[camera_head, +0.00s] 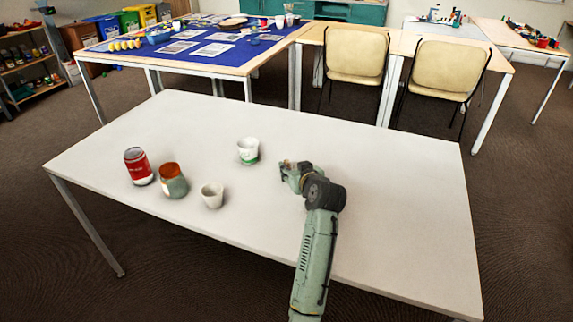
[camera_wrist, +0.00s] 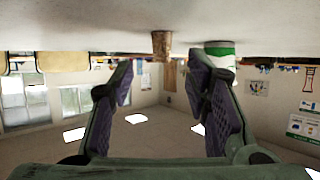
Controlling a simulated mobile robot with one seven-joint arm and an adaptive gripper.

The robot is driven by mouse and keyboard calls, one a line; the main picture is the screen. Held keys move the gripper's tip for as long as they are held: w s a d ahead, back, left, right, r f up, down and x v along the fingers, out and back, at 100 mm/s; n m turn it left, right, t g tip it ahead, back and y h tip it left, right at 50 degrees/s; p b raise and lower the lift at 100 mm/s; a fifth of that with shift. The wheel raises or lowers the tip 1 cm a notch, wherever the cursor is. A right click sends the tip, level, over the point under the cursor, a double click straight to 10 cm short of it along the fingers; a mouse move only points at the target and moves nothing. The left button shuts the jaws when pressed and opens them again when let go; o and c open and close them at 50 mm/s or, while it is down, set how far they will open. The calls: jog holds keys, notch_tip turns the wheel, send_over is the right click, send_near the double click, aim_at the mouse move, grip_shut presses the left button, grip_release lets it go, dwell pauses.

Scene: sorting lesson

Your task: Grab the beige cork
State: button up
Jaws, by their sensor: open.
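The beige cork (camera_wrist: 162,44) shows in the wrist view, where the picture is upside down. It stands on the white table (camera_wrist: 60,25), ahead of my gripper and in line with the gap between its fingers. My gripper (camera_wrist: 162,70) is open, its two purple-padded fingers spread with nothing between them. In the head view my gripper (camera_head: 288,172) is low over the table, right of the white-and-green cup (camera_head: 248,151). I cannot make out the cork clearly there. The white-and-green cup also shows in the wrist view (camera_wrist: 221,54), close beside the cork.
On the table's left half stand a red can (camera_head: 138,166), a brown-and-grey cup (camera_head: 172,180) and a small white cup (camera_head: 212,196). The table's right side is clear. Behind it are two chairs (camera_head: 355,57) and a blue-covered table (camera_head: 150,55) with several objects.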

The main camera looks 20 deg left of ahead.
aim_at(287, 162)
jog(key=p+x, duration=0.1)
jog(key=x, duration=0.1)
jog(key=p+x, duration=0.1)
jog(key=x, duration=0.1)
jog(key=shift+w+a+r, duration=0.15)
jog(key=shift+a+r, duration=0.15)
jog(key=shift+a, duration=0.05)
jog(key=shift+w+a+f, duration=0.15)
jog(key=shift+w+f, duration=0.05)
jog(key=shift+w, duration=0.05)
jog(key=c, duration=0.8)
